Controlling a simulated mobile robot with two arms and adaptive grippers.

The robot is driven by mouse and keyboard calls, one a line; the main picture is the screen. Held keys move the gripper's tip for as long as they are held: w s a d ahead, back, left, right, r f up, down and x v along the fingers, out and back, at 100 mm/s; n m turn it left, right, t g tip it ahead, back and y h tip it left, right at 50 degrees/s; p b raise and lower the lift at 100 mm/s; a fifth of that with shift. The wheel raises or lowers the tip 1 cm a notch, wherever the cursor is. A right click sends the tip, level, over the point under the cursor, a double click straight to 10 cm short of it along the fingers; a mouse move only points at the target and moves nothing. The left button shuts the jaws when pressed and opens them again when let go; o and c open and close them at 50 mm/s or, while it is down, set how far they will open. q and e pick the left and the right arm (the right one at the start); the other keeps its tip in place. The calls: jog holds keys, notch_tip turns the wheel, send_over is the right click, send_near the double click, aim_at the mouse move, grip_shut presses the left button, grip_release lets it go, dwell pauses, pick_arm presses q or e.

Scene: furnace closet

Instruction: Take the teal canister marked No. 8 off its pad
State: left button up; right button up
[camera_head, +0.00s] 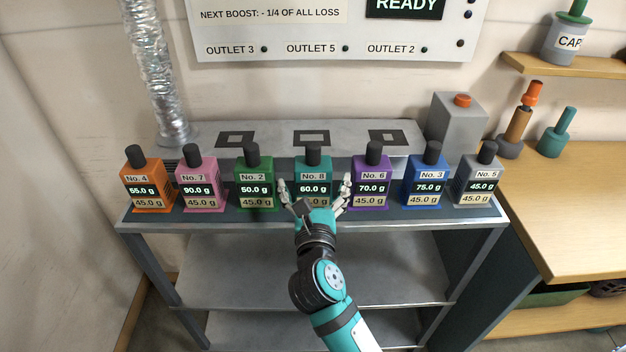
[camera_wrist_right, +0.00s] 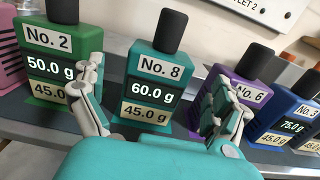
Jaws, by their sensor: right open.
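The teal canister marked No. 8 (camera_head: 312,172) stands upright in the middle of the row on the grey shelf, with a dark knob on top and displays of 60.0 g and 45.0 g. It also shows in the right wrist view (camera_wrist_right: 153,85). My right gripper (camera_head: 314,191) is open in front of it, with one finger toward each side of its lower part. In the right wrist view, the fingers (camera_wrist_right: 157,98) show apart with the canister standing beyond them; I see no clear contact. My left gripper is not in view.
The green No. 2 canister (camera_head: 254,180) stands close on the left and the purple No. 6 canister (camera_head: 372,180) close on the right. Other canisters fill the row. Behind lies a raised grey ledge with black square frames (camera_head: 311,137). A wooden bench (camera_head: 560,210) is at right.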

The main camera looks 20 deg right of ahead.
aim_at(313, 177)
jog(key=p+x, duration=0.1)
jog(key=x, duration=0.4)
jog(key=shift+w+r, duration=0.1)
jog(key=shift+w, duration=0.1)
jog(key=shift+s, duration=0.1)
jog(key=c, duration=1.4)
jog(key=shift+r, duration=0.1)
jog(key=shift+c, duration=0.2)
